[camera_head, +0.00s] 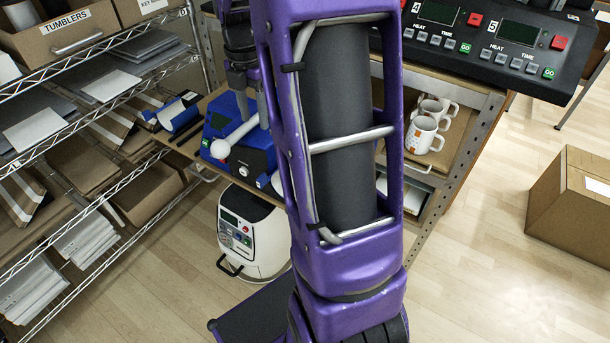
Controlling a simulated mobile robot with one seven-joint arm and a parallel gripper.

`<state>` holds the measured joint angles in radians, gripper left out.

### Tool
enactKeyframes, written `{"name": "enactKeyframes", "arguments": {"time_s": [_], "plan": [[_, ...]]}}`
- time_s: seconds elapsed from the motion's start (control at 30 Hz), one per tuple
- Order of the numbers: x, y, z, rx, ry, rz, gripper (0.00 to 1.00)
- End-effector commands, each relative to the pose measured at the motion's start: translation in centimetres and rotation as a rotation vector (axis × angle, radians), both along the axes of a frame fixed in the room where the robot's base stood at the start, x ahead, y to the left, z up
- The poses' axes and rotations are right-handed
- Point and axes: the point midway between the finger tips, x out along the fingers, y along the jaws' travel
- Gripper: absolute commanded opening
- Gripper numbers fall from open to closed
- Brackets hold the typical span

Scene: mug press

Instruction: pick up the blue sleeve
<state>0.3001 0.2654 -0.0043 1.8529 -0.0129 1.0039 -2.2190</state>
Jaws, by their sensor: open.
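The blue sleeve (180,115) appears to be the curled blue piece with a dark part, lying at the left end of the wooden bench beside the wire shelving. My gripper (251,112) shows in part behind my purple arm. Its grey fingers point down, apart, over the blue mug press (262,160), to the right of the sleeve. It is open, and no held thing shows between the fingers. The press has a white ball-ended lever (220,149) and a dark front panel. My arm hides the press's right side and much of the bench.
Wire shelving (100,202) with boxes and flat stock stands at the left. A white rounded machine (262,245) is below the bench. Several mugs (422,135) stand to the right of my arm, under a dark control unit (480,50). A cardboard box (570,205) is on the floor.

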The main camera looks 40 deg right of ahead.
Motion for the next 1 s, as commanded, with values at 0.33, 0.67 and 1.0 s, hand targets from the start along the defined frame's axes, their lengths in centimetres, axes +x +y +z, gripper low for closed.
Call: {"name": "enactKeyframes", "arguments": {"time_s": [0.33,0.67,1.0], "plan": [[-0.6,0.4,-5.2,0.020,0.022,-0.002,0.50],[-0.5,0.4,-11.6,0.019,0.018,-0.002,0.50],[-0.9,0.4,-14.6,0.018,0.018,-0.003,0.50]]}}
